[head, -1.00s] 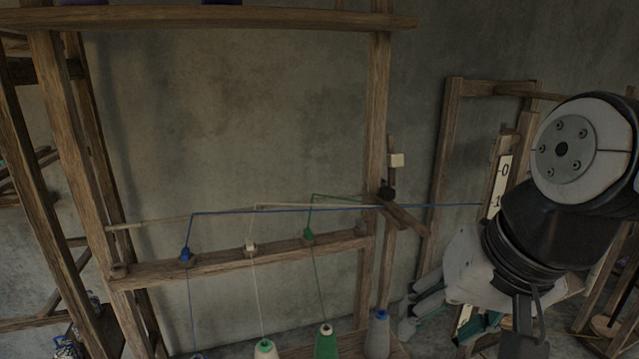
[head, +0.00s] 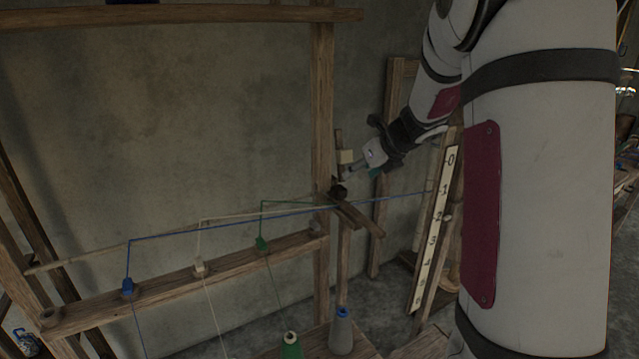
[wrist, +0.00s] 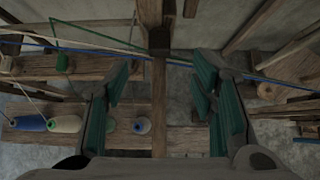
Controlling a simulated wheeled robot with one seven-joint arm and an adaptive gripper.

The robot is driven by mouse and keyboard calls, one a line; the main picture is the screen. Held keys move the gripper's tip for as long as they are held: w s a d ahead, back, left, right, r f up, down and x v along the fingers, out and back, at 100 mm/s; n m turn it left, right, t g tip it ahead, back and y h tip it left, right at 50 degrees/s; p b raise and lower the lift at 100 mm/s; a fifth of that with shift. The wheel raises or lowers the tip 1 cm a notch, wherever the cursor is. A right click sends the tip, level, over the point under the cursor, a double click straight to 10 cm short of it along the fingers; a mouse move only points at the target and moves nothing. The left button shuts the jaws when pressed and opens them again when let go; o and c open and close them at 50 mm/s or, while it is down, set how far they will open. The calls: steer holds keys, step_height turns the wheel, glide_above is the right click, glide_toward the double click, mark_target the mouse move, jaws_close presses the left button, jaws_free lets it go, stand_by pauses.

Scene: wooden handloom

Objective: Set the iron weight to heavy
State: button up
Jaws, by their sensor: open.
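A small dark block (head: 338,189), which looks like the iron weight, sits where a slanted wooden arm (head: 358,216) meets the upright post. In the wrist view a dark block (wrist: 160,42) shows on a wooden bar, ahead of my fingertips. My gripper (head: 366,170) is close to the right of these blocks in the head view. Its teal fingers are spread wide and empty in the wrist view (wrist: 163,95), with the bar running between them. No heavy mark is readable.
A numbered scale board (head: 433,230) stands right of the post. Blue, white and green threads cross to the left over a wooden rail (head: 190,280). Several yarn cones (head: 341,330) stand below. Threads also pass near my fingers.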

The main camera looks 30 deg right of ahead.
mark_target(339, 188)
steer(key=x, duration=1.3)
steer(key=shift+w+f, duration=0.25)
steer(key=shift+f, duration=0.05)
steer(key=shift+s, duration=0.1)
jaws_close()
